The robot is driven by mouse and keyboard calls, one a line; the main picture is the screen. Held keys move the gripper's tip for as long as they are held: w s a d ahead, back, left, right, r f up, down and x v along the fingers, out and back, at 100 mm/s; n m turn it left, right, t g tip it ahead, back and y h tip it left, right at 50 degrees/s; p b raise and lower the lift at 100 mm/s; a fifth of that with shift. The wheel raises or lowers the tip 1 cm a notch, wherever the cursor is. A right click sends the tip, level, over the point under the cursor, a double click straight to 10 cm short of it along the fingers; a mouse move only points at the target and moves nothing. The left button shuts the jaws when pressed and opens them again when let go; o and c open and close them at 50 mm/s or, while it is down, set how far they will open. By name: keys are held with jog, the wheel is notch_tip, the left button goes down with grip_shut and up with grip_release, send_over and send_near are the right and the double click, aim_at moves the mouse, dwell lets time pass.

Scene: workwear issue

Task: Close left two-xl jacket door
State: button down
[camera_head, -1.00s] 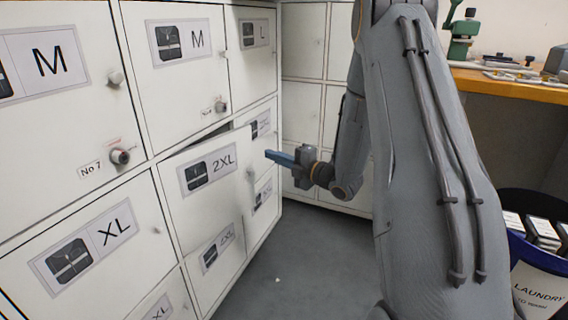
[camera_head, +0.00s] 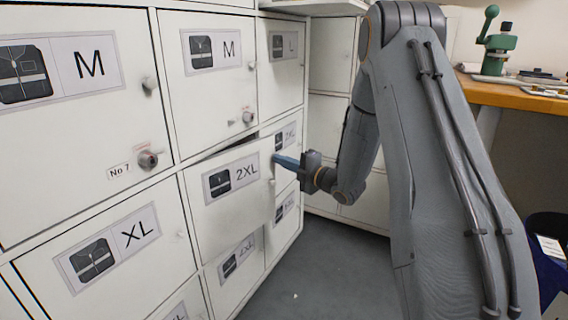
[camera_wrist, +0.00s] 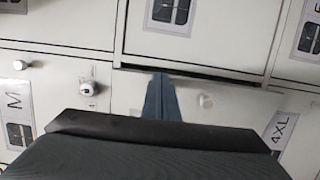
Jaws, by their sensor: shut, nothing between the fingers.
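The left 2XL jacket door (camera_head: 240,205) is ajar in the head view, with a dark gap along its top edge. Its free right edge stands out from the locker front. My gripper (camera_head: 278,161) is shut and empty, its blue fingers at this free edge near the top corner. I cannot tell whether the fingertips touch the door.
M doors (camera_head: 208,75) above and an XL door (camera_head: 120,245) at lower left look shut. A lock knob (camera_head: 148,160) sticks out at left. An orange bench (camera_head: 510,94) stands at right, with a dark blue bin (camera_head: 548,262) below.

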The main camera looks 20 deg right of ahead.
jog(key=x, duration=0.3)
jog(key=shift+w, duration=0.25)
